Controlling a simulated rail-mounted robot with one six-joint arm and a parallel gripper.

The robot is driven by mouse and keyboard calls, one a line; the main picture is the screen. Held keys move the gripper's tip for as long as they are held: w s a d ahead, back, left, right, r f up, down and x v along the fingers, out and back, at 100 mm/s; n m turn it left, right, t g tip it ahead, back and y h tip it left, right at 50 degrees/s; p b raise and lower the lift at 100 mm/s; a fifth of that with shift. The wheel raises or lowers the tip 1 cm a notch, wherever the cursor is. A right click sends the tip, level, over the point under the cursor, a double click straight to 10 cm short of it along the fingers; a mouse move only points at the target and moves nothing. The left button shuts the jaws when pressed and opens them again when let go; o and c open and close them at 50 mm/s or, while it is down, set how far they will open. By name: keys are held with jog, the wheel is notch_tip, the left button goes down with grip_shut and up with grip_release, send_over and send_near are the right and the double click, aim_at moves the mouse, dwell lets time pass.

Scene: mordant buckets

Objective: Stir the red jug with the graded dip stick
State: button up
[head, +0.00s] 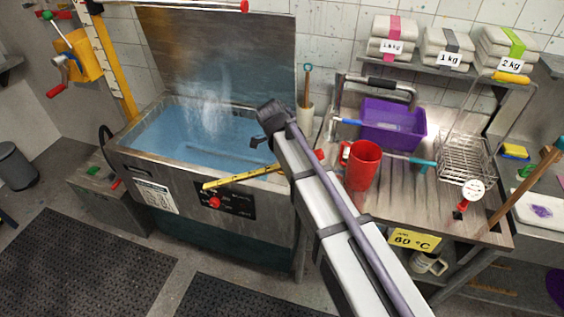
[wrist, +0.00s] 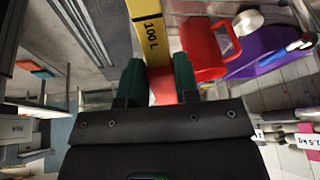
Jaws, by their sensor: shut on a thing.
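The graded dip stick (head: 240,178) is a yellow bar with dark marks. In the head view it lies slantwise in the air, its left end in front of the steel vat, its middle hidden behind my arm. The red jug (head: 361,166) stands upright on the steel bench, right of my arm. It also shows in the wrist view (wrist: 203,50). Its contents are not visible.
The open vat (head: 125,150) holds steaming blue liquid. Around the jug are a purple tub (head: 393,125), a teal-handled tool (head: 422,162), a wire basket (head: 466,158) and a red-and-white dial tool (head: 471,193). The bench (head: 425,200) is mostly bare in front of the jug.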

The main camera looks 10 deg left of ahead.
jog(key=w+d+r+t+h+p, duration=0.1)
jog(key=w+d+r+h+p, duration=0.1)
jog(key=d+r+p, duration=0.2)
jog(key=w+d+r+h+p, duration=0.2)
jog(key=d+r+p, duration=0.2)
jog(key=d+r, duration=0.3)
jog(key=w+d+r+t+h+p, duration=0.1)
jog(key=d+r+p, duration=0.3)
jog(key=r, duration=0.6)
jog(key=shift+w+d+r+t+h, duration=0.15)
jog(key=shift+w+d+h, duration=0.3)
jog(key=shift+d, duration=0.1)
jog(key=shift+w+d+r+t+h, duration=0.1)
jog(key=shift+w+d+t+h, duration=0.05)
jog(key=shift+w+d+h, duration=0.3)
notch_tip(320, 180, up, 11)
jog(key=w+d+n+t+h+p, duration=0.1)
jog(key=w+d+t+h, duration=0.1)
jog(key=d+t+h, duration=0.3)
jog(key=shift+g+h, duration=0.6)
jog(key=f+b, duration=0.7)
jog(key=a+f+b, duration=0.1)
jog(key=f+b, duration=0.5)
jog(key=a+f+b, duration=0.1)
jog(key=f+b, duration=0.6)
jog(key=shift+s+f+b, duration=0.1)
jog(key=shift+f+b, duration=0.2)
